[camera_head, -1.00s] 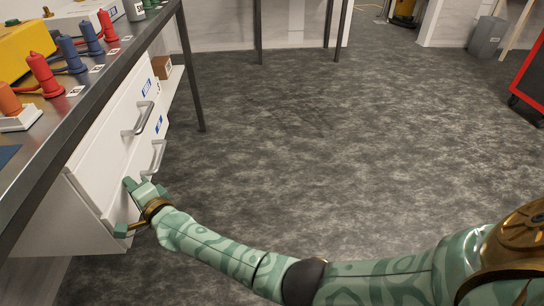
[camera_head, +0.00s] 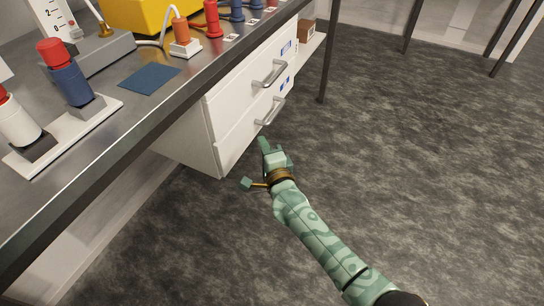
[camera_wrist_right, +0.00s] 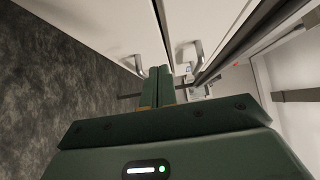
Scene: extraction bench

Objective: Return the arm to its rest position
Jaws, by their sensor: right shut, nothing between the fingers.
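My right arm reaches up from the lower right in the head view. Its gripper (camera_head: 264,143) is shut and empty, in front of the white drawer unit (camera_head: 225,121) and just below the lower drawer handle (camera_head: 271,111). The gripper appears apart from the handle, though the exact gap is hard to judge. In the right wrist view the two green fingers (camera_wrist_right: 166,86) are together with nothing between them, pointing along the white drawer fronts. The upper handle (camera_head: 270,73) shows above. Both drawers look shut. My left gripper is not in view.
The dark benchtop (camera_head: 150,118) runs along the left. It carries a blue mat (camera_head: 149,79), a white stand (camera_head: 62,135) with red, blue and white parts, an orange plug (camera_head: 180,31) and a yellow box. A dark table leg (camera_head: 328,55) stands beyond the drawers. The grey floor (camera_head: 430,160) to the right is clear.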

